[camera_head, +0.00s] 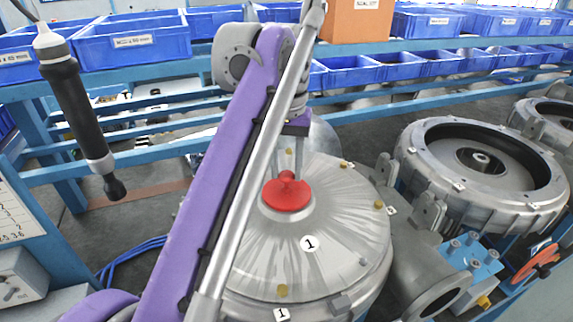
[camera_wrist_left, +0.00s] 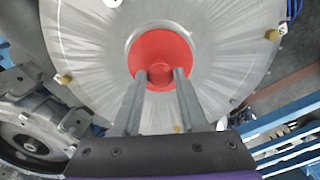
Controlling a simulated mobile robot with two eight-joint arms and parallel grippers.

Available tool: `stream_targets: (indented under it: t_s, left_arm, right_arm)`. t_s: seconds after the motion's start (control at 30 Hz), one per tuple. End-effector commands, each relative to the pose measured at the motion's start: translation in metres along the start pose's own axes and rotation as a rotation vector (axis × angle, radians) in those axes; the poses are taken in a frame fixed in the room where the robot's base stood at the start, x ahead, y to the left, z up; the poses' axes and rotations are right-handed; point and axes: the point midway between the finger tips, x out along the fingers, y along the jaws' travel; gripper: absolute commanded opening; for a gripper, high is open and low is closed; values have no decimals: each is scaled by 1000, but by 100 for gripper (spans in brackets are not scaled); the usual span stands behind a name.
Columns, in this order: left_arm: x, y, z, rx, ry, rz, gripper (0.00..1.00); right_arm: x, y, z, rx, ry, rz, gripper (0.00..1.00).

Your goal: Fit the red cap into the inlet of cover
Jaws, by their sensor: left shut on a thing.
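The red cap (camera_head: 287,195) is a round disc with a small knob on top. It lies at the middle of the grey metal cover (camera_head: 335,235), over the inlet. In the left wrist view the cap (camera_wrist_left: 160,50) sits inside the pale ring of the inlet, and the cover (camera_wrist_left: 225,65) spreads around it. I cannot tell how deep the cap sits. My left gripper (camera_wrist_left: 161,73) is shut on the cap's knob, one finger on each side. In the head view my left gripper (camera_head: 289,168) comes down from above the cap. My right gripper is not in view.
A second round housing (camera_head: 482,165) with an open black ring stands at the right. A black hand tool (camera_head: 80,110) hangs at the left. Blue bins (camera_head: 135,40) line the blue shelves behind. A grey pipe outlet (camera_head: 440,295) juts out at the cover's lower right.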

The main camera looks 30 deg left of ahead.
Motion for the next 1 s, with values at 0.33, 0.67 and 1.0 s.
stream_targets:
  t_s: [0.33, 0.67, 1.0]
  left_arm:
    - [2, 0, 0, 0, 0, 0, 0]
    - [2, 0, 0, 0, 0, 0, 77]
    - [-18, 0, -1, 0, 3, 1, 77]
  right_arm:
    - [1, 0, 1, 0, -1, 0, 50]
    - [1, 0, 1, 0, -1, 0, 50]
    - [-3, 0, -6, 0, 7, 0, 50]
